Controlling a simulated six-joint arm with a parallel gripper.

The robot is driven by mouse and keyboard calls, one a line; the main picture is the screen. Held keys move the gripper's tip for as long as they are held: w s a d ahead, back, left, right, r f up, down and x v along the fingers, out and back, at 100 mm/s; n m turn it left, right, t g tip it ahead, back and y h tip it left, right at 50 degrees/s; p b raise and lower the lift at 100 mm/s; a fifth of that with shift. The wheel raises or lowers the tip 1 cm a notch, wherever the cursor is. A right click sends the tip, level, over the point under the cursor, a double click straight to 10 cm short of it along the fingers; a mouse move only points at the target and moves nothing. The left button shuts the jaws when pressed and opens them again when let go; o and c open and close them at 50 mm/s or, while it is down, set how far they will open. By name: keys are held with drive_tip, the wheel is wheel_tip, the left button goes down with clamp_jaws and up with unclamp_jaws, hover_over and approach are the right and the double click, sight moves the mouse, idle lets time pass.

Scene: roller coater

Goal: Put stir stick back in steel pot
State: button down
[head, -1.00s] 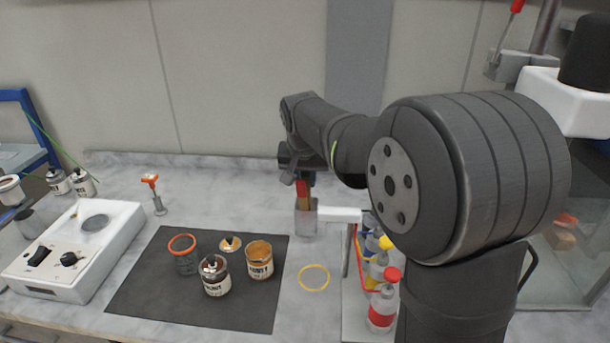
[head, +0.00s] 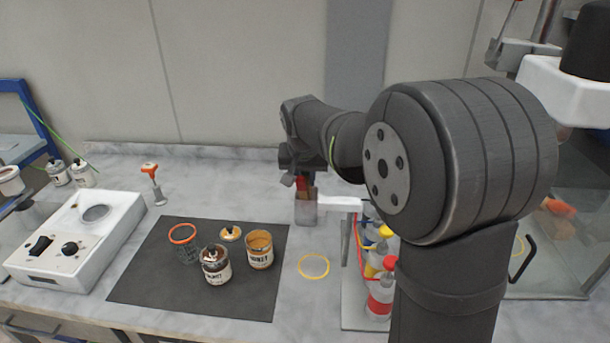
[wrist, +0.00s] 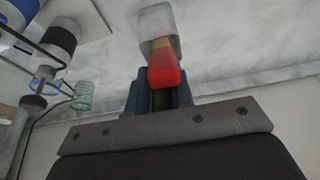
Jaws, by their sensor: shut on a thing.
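The stir stick (head: 303,184) has a red end and a wooden-coloured shaft. My gripper (head: 300,174) is shut on it near the red end, above the steel pot (head: 306,212). The stick points down at the pot, and its lower part appears to be inside the pot's mouth; how deep it goes I cannot tell. In the wrist view the red end of the stick (wrist: 165,70) shows in front of my gripper's fingers (wrist: 162,92), with the grey pot (wrist: 158,22) beyond. The pot stands upright on the bench.
A white arm-like bar (head: 338,203) and a rack of colour bottles (head: 380,290) stand just right of the pot. Jars (head: 215,268) sit on the dark mat (head: 150,285) to the left. A yellow ring (head: 313,277) lies in front of the pot.

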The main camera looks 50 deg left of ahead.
drive_tip(key=c, duration=1.2)
unclamp_jaws()
drive_tip(key=shift+d+f, duration=0.1)
drive_tip(key=shift+f, duration=0.05)
drive_tip(key=shift+o, duration=0.2)
drive_tip(key=v, duration=1.7)
drive_tip(key=shift+r, duration=0.3)
drive_tip(key=x, duration=1.7)
drive_tip(key=shift+f, duration=0.15)
drive_tip(key=shift+r, duration=0.2)
